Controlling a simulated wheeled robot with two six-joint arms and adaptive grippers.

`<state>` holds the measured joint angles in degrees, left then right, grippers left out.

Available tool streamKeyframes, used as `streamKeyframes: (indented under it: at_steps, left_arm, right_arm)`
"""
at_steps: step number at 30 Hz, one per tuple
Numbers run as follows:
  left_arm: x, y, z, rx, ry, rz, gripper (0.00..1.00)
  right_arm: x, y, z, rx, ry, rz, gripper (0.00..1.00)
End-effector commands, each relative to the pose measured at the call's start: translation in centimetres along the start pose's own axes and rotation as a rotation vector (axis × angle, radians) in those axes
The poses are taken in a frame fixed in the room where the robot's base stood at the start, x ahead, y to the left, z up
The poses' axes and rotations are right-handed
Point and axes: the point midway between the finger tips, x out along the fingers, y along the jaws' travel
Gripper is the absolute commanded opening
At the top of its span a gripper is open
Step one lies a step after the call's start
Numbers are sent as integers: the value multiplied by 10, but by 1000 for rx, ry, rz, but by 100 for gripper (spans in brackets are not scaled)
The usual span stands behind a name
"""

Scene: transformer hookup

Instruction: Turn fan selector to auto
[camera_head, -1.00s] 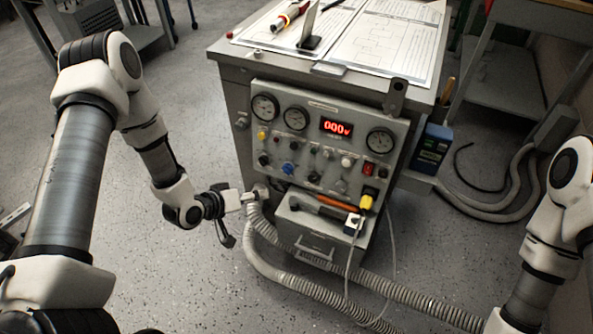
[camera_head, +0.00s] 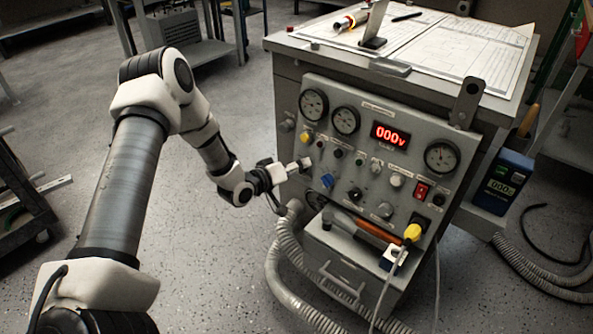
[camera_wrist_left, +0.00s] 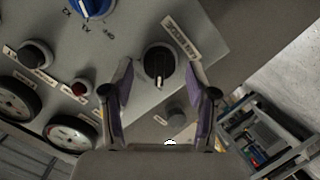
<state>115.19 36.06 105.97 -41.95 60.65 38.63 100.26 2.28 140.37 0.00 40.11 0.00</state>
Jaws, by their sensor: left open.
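The grey control panel (camera_head: 380,170) fills the front of the cart in the head view. My left gripper (camera_head: 303,165) is at its left side, near the lower-left knobs. In the left wrist view a black round knob (camera_wrist_left: 159,62) with a pale pointer mark sits between the open fingers, with visible gaps on both sides. A label plate (camera_wrist_left: 181,38) stands beside it, too blurred to read. The gripper hides this knob in the head view. A blue knob (camera_wrist_left: 92,8) with a marked scale is nearby; it also shows in the head view (camera_head: 327,181). My right gripper is out of view.
Gauges (camera_head: 313,104), a red display (camera_head: 390,135) reading 000v, a red switch (camera_head: 421,190) and several other knobs crowd the panel. Ribbed hoses (camera_head: 280,270) hang below the gripper.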

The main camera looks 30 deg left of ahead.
Motion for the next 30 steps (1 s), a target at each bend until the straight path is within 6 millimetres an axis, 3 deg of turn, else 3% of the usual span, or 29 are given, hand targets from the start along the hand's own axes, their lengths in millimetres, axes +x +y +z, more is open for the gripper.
streamKeyframes:
  at_steps: [5,10,22,30]
  left_arm:
    - [0,0,0,0,0,0,58]
    - [0,0,0,0,0,0,1]
    - [0,2,-1,36,-1,-6,0]
    - [-1,4,-2,177,-2,-28,0]
  right_arm:
    - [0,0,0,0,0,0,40]
    - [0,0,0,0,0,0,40]
    - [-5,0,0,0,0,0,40]
    - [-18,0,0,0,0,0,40]
